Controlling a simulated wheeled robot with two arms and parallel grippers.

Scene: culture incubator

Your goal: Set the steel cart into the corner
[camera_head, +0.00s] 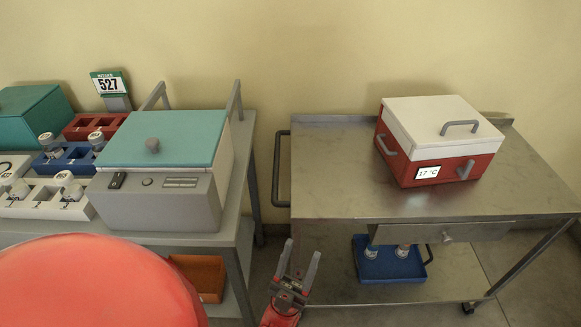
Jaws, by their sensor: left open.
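The steel cart (335,185) stands on the right, its back edge near the rear wall. Its dark push handle (279,170) is on its left end, facing the bench. A drawer (440,233) hangs under the top, and a caster (469,307) shows at the lower right. My left gripper (300,252) is open and empty, in front of the cart's left end and below the handle in the picture. I cannot tell whether it touches the cart. My right gripper is out of view. No room corner is clearly visible.
A red and white cool box (440,130) sits on the cart top, and a blue tray (388,262) with vials sits on its lower shelf. A grey bench (238,160) with a teal-lidded incubator (160,195) stands left. A narrow floor gap (268,205) separates bench and cart.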

